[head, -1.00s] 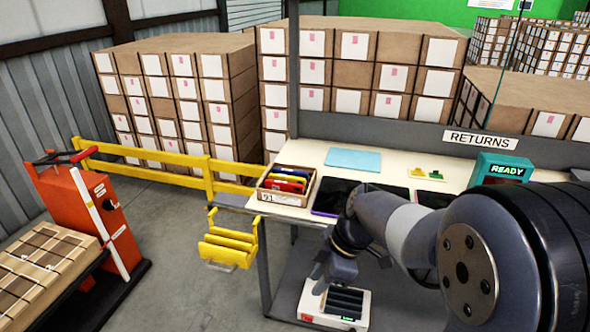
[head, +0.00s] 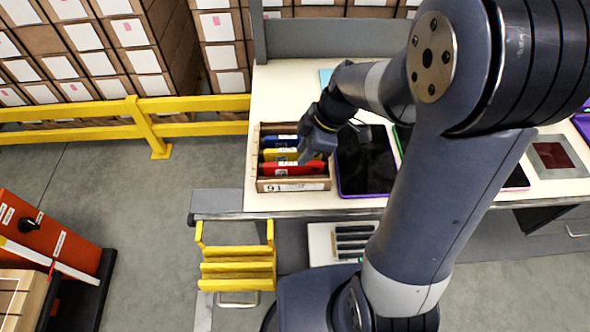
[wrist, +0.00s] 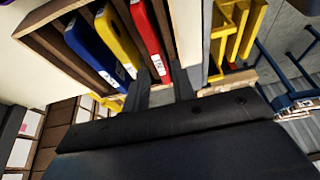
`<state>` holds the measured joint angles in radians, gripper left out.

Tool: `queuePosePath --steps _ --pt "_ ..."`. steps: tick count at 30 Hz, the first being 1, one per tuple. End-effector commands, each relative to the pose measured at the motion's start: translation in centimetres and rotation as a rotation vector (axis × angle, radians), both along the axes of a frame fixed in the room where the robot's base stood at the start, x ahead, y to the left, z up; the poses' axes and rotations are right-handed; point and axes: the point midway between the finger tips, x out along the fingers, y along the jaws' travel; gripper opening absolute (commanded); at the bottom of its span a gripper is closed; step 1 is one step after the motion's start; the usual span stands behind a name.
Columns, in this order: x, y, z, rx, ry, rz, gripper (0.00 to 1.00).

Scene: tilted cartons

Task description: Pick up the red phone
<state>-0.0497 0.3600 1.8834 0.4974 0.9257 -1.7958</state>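The red phone (head: 290,168) stands in a small carton (head: 293,186) on the table, at the carton's front. A yellow phone (head: 279,154) and a blue phone (head: 283,141) stand behind it. My gripper (head: 309,153) is at the right end of the carton, by the red phone. In the wrist view the red phone (wrist: 149,32) points toward my gripper (wrist: 161,76), whose two fingers are apart. The red phone's near end lies between the fingertips in the picture. I cannot tell whether they touch it.
A dark tablet with a purple edge (head: 365,178) lies right of the carton. A yellow rack (head: 237,268) hangs below the table's front edge. A yellow rail (head: 75,134) and stacked boxes stand to the left.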

Motion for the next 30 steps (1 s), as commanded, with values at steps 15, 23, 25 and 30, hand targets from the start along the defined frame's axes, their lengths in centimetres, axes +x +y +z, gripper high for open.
queuePosePath --steps 15,23,25,30 --pt "0.2 1.9 -4.7 -0.001 0.002 0.000 0.25" --pt "0.2 1.9 -4.8 -0.001 0.001 -0.001 0.23" --pt "0.2 1.9 -4.8 -0.001 0.000 -0.001 0.17" --pt "0.2 1.9 -4.8 -0.001 0.000 -0.001 0.03"
